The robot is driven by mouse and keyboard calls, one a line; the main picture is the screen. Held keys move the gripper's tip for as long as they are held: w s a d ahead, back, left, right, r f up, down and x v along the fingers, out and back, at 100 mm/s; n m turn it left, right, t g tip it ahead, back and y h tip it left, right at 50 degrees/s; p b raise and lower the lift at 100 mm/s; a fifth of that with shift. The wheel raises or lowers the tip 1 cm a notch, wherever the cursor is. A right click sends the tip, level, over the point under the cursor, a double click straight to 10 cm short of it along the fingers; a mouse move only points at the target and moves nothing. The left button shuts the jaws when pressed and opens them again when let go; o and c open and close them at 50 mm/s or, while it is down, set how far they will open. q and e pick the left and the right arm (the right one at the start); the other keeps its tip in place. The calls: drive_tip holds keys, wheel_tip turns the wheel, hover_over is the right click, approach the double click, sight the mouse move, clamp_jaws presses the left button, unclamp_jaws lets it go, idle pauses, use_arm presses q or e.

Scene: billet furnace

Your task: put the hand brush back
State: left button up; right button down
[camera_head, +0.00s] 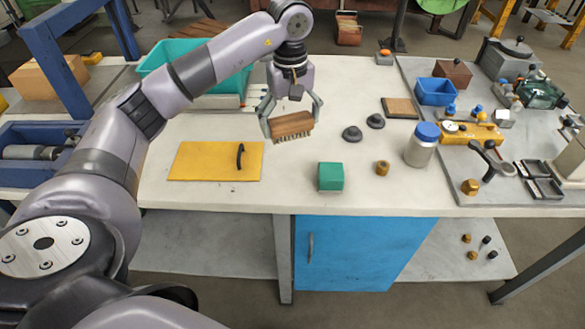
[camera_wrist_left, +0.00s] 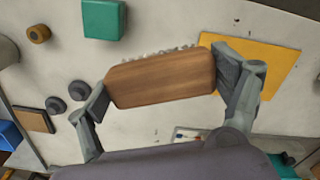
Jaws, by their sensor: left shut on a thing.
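The hand brush (camera_head: 291,125) has a brown wooden back and pale bristles that point down. My left gripper (camera_head: 290,118) is shut on the brush and holds it over the pale bench top, right of the yellow mat. In the left wrist view the brush (camera_wrist_left: 160,78) lies between the two fingers of my left gripper (camera_wrist_left: 165,85), one finger at each end. The yellow mat (camera_head: 205,162) lies flat on the bench with a small black hooked item (camera_head: 240,156) on it. My right gripper is not in view.
A green block (camera_head: 330,177), a brass nut (camera_head: 382,168), two dark knobs (camera_head: 352,133) and a blue-lidded jar (camera_head: 422,146) stand to the right. A teal bin (camera_head: 176,60) stands behind on the left. A grey board (camera_head: 470,185) with several tools fills the right side.

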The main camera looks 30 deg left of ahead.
use_arm(q)
wheel_tip(320, 180, down, 10)
drive_tip(key=shift+f+p, duration=0.25)
drive_tip(key=shift+p, duration=0.65)
wheel_tip(320, 180, down, 3)
drive_tip(key=shift+f+p, duration=0.15)
drive_tip(key=shift+p, duration=0.25)
drive_tip(key=shift+f, duration=0.3)
drive_tip(key=shift+f+b, duration=0.2)
drive_tip(key=shift+b, duration=0.1)
drive_tip(key=o, duration=0.9)
drive_tip(key=shift+r, duration=0.1)
drive_tip(key=shift+c, duration=0.2)
drive_tip(key=shift+r, duration=0.1)
